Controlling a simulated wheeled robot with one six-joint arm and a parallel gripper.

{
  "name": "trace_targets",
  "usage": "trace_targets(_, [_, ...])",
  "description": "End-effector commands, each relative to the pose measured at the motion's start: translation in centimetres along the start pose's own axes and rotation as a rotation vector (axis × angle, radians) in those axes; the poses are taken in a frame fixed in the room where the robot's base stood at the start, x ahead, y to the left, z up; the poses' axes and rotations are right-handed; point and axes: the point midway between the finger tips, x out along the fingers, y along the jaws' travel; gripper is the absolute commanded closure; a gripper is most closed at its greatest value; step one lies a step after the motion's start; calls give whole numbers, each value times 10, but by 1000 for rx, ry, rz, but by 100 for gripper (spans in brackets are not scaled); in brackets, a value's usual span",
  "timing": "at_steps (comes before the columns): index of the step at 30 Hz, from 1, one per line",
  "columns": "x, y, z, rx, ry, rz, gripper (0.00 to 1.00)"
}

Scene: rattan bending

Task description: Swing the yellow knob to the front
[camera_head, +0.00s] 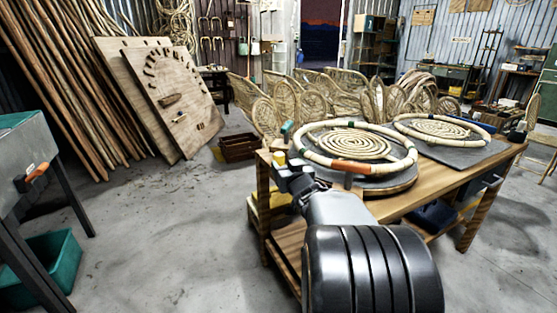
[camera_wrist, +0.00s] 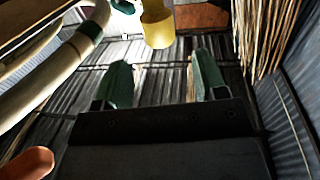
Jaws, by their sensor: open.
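The yellow knob (camera_head: 279,158) is at the near left corner of the workbench, beside the large rattan ring. In the wrist view the yellow knob (camera_wrist: 157,28) hangs ahead of my gripper (camera_wrist: 161,72), roughly midway between its two green fingers. The fingers are apart and nothing is gripped; the knob appears beyond the fingertips. In the head view my gripper (camera_head: 288,167) is right at the knob, and its fingers are mostly hidden there.
The rattan ring (camera_head: 316,156) with an orange band lies over a coiled disc on the workbench (camera_head: 405,203). A second ring (camera_head: 402,127) is behind it. An orange rounded part (camera_wrist: 28,163) is close at lower left in the wrist view. The floor left of the bench is open.

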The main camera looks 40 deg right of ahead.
Motion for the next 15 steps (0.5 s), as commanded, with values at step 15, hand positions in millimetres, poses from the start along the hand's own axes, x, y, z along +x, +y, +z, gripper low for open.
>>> trace_targets(15, [68, 0, 0, 1, 0, 1, 35])
